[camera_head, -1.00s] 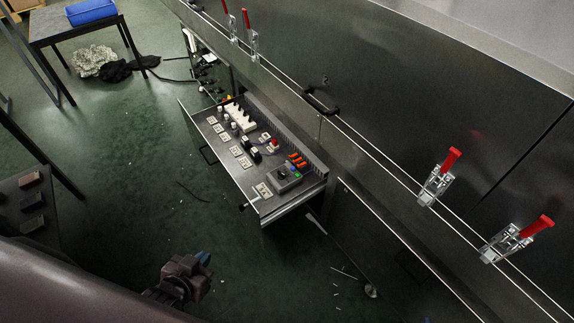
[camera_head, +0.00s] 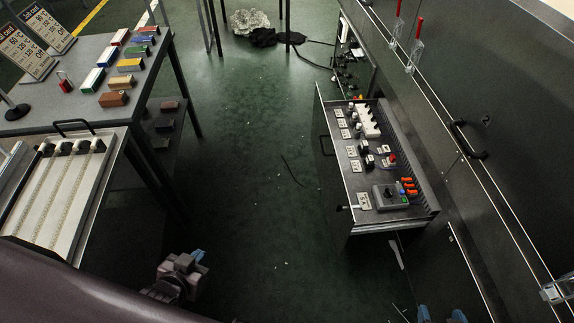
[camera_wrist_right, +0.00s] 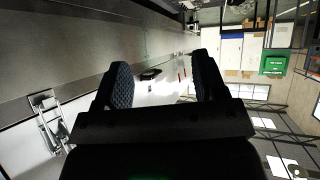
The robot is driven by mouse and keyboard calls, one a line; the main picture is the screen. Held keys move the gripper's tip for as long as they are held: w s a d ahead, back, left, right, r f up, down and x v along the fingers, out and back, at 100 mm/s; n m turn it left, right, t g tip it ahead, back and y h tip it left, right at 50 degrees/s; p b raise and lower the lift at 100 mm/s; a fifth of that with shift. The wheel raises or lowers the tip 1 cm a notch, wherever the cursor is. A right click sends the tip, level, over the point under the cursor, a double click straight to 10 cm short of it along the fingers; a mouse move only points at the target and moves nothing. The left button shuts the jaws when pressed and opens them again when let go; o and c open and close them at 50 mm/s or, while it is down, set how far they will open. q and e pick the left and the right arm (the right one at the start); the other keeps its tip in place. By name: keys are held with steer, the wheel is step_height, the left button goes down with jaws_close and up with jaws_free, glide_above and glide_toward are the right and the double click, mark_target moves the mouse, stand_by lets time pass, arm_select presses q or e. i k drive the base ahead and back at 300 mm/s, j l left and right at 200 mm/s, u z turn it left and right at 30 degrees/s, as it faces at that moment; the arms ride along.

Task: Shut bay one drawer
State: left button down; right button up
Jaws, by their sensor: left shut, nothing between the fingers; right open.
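A drawer (camera_head: 392,226) stands pulled out from the dark machine on the right in the head view. No bay label is readable on it. Its front panel faces left and carries a dark bar handle (camera_head: 325,146). Switches, sockets and a grey control box lie inside. My left gripper (camera_head: 198,256) is shut and empty, low in the picture, to the left of the drawer and apart from it. My right gripper (camera_head: 441,316) shows only its blue fingertips at the bottom edge, nearer than the drawer. In the right wrist view (camera_wrist_right: 160,82) its fingers are open and empty.
A grey table (camera_head: 85,75) with coloured blocks and signs stands at left, with a white slatted tray (camera_head: 55,200) nearer. Red-handled clamps (camera_head: 415,48) and a black handle (camera_head: 468,140) are on the machine.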

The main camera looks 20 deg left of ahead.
mark_target(339, 185)
steer(key=i+j+z, duration=0.2)
steer(key=i, duration=0.25)
steer(key=i+j+z, duration=0.25)
steer(key=i+j, duration=0.2)
